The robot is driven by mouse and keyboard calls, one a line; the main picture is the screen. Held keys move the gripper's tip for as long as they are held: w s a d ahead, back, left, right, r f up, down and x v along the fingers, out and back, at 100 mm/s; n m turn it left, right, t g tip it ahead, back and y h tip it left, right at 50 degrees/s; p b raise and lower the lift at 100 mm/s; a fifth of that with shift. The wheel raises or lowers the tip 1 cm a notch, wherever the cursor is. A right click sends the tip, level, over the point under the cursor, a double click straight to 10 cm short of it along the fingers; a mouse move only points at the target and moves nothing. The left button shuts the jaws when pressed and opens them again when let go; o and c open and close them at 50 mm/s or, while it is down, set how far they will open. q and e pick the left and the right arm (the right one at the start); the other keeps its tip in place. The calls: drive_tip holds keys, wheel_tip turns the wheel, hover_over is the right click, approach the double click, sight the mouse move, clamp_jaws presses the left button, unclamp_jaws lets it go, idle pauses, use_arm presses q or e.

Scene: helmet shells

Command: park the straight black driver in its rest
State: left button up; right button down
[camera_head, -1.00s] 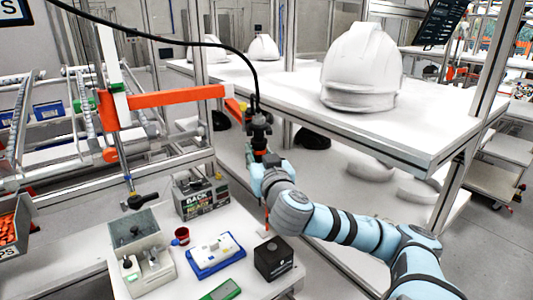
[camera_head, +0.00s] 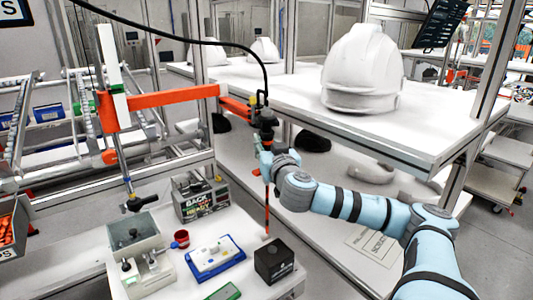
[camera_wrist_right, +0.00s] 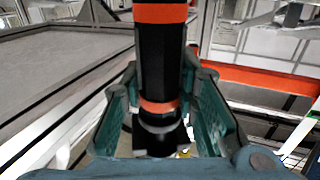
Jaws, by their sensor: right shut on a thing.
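The straight black driver (camera_head: 265,124) hangs upright from a black cable, beside the orange arm (camera_head: 165,97). My right gripper (camera_head: 266,156) is shut around its lower body, above the bench. In the right wrist view the driver (camera_wrist_right: 163,50) stands between both fingers (camera_wrist_right: 165,90), black with orange bands. A thin red-orange rod (camera_head: 267,212) shows below the gripper, down toward the bench. I cannot tell which part is the rest. My left gripper is not in view.
The bench holds a black box (camera_head: 273,261), a blue-rimmed tray (camera_head: 214,258), a red cup (camera_head: 181,239), a labelled box (camera_head: 201,198) and a grey fixture (camera_head: 135,236). A white table (camera_head: 300,87) with a helmet (camera_head: 362,70) stands behind right.

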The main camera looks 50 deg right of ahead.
drive_tip(key=shift+a+r, duration=0.1)
drive_tip(key=shift+a, duration=0.05)
drive_tip(key=shift+c, duration=2)
unclamp_jaws()
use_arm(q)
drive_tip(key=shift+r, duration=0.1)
use_arm(e)
drive_tip(key=shift+s, duration=0.1)
